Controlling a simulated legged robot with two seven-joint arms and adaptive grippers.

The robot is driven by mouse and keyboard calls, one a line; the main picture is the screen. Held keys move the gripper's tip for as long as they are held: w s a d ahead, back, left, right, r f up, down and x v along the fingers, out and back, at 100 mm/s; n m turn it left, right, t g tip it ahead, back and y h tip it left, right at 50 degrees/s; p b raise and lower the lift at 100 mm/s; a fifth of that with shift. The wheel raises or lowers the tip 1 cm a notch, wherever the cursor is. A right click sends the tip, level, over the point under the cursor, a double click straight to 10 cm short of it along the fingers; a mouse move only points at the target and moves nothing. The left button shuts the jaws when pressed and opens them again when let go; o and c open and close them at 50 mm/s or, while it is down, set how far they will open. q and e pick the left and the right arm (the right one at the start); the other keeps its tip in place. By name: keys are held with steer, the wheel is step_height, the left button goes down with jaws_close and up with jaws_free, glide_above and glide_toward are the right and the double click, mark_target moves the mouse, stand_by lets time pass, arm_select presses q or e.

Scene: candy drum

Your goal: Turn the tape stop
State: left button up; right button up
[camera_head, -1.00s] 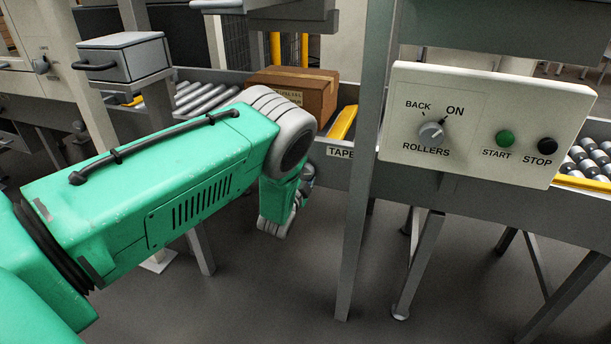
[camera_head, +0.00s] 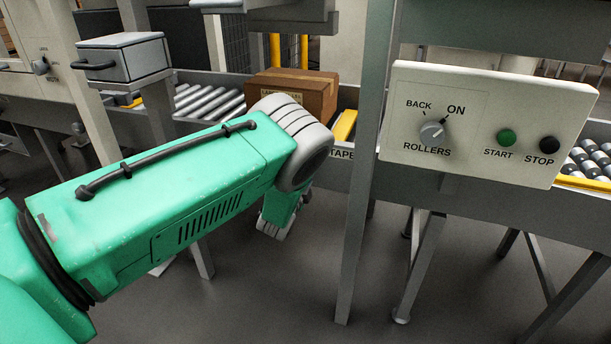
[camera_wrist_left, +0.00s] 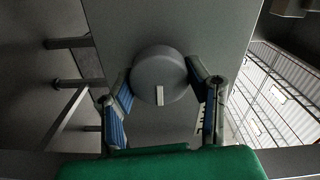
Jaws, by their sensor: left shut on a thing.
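In the left wrist view a round grey knob (camera_wrist_left: 155,70) with a white pointer mark stands on a flat grey plate (camera_wrist_left: 205,25). The mark points toward the bottom of that view. My left gripper (camera_wrist_left: 160,82) is shut on the knob, with one finger at each side of it. In the head view the knob and fingertips are hidden behind my green arm. A label reading TAPE (camera_head: 342,154) shows on the conveyor side rail, partly covered by my arm. My right gripper is in neither view.
A cardboard box (camera_head: 300,88) sits on the conveyor behind my arm. A grey upright post (camera_head: 362,180) stands just right of my arm. Further right is a control panel (camera_head: 480,85) with a ROLLERS knob (camera_head: 432,132), green START button (camera_head: 506,137) and black STOP button (camera_head: 549,145).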

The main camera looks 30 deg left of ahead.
arm_select(q)
steer(key=shift+s+d+f, duration=0.1)
steer(key=shift+d+f, duration=0.1)
steer(key=shift+f, duration=0.15)
steer(key=o, duration=1.2)
steer(key=shift+c, duration=0.2)
steer(key=shift+r, duration=0.1)
steer(key=shift+r, duration=0.1)
steer(key=v, duration=1.1)
steer(key=shift+s, duration=0.4)
